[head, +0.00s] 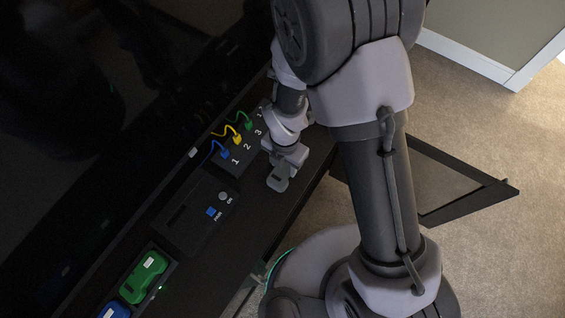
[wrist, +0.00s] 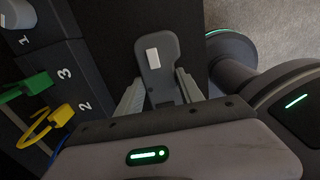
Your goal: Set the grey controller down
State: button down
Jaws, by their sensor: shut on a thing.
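My gripper (head: 287,163) is shut on the grey controller (head: 279,178) over the front part of the black cabinet top (head: 262,215). In the wrist view the grey controller (wrist: 157,58) lies between the two fingers (wrist: 158,92), with a white label on its face. Its far end reaches out past the fingertips. I cannot tell whether its underside touches the cabinet top.
A black box with blue, yellow and green plugs (head: 237,140) marked 1, 2, 3 stands behind my gripper. A black device with a blue button (head: 211,211) is to the left. Green (head: 144,277) and blue (head: 114,310) controllers sit lower left. An open cabinet door (head: 465,190) juts out right.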

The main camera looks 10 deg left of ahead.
jog(key=c, duration=0.7)
grip_release()
jog(key=shift+c, duration=0.2)
jog(key=shift+a, duration=0.1)
notch_tip(320, 180, up, 12)
jog(key=p, duration=0.5)
jog(key=shift+r+p, duration=0.25)
jog(key=shift+p, duration=0.1)
notch_tip(320, 180, up, 7)
jog(key=m+t, duration=0.1)
jog(key=m, duration=0.5)
send_over(284, 166)
jog(key=w+d, duration=0.2)
jog(key=d, duration=0.1)
jog(key=d+r+m+y, duration=0.1)
jog(key=d+r+m, duration=0.3)
jog(key=r+m, duration=0.25)
jog(key=s+d+r+m+t, duration=0.1)
jog(key=s+d+r+m, duration=0.2)
jog(key=m, duration=0.4)
jog(key=s+d+r+m+t, duration=0.2)
jog(key=r+m, duration=0.3)
jog(key=m, duration=0.3)
jog(key=s+d+r+m+t+y, duration=0.1)
jog(key=s+d+r+m, duration=0.3)
jog(key=m, duration=0.4)
jog(key=shift+s+r+t, duration=0.15)
jog(key=shift+r+t, duration=0.25)
jog(key=shift+r, duration=0.15)
